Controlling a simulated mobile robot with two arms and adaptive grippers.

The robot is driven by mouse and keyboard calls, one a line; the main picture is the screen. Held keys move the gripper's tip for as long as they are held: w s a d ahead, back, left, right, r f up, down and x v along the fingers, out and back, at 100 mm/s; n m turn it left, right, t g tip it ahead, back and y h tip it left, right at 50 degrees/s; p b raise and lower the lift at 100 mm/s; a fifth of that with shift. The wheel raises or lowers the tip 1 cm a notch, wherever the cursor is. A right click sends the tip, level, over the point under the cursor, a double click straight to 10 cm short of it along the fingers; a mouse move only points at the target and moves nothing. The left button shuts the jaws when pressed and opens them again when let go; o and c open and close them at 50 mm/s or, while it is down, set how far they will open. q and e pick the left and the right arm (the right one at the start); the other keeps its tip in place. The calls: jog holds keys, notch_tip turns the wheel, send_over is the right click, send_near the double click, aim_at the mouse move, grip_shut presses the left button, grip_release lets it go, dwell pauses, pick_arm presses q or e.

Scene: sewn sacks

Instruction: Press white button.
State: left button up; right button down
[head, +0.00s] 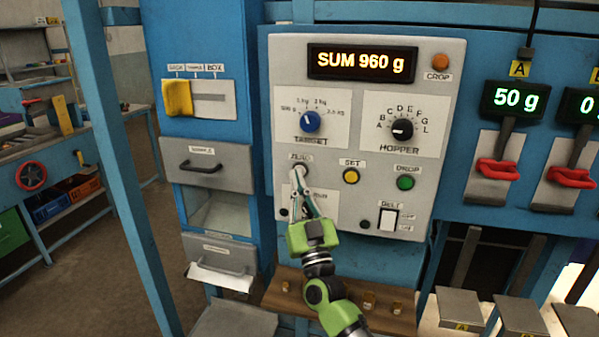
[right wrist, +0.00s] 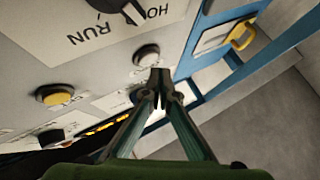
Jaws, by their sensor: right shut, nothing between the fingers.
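The white button (right wrist: 146,54) shows in the right wrist view as a pale cap in a ring on the grey control panel (head: 450,120). In the head view it is under a small label left of the yellow button, mostly hidden by my right gripper's fingertips. My right gripper (head: 298,174) is shut and empty, its fingers pointing up at the panel. In the right wrist view its fingertips (right wrist: 160,78) are at the lower edge of the white button. I cannot tell whether they touch it. My left gripper is not in view.
The panel also has a yellow button (head: 351,176), a green button (head: 405,183), an orange button (head: 440,62), a blue target knob (head: 310,121), a black hopper knob (head: 402,129) and a belt switch (head: 388,219). The display (head: 361,62) reads SUM 960 g. A wooden shelf (head: 340,306) is below.

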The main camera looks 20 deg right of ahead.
jog(key=shift+d, duration=0.1)
dwell(0.4)
jog(key=shift+w+d, duration=0.15)
jog(key=shift+w, duration=0.2)
jog(key=shift+w+d+b, duration=0.25)
jog(key=shift+w+b, duration=0.1)
jog(key=shift+b, duration=0.05)
dwell(0.7)
jog(key=shift+s+r, duration=0.1)
jog(key=shift+s+a+p, duration=0.45)
jog(key=shift+s+p, duration=0.15)
jog(key=shift+s, duration=0.05)
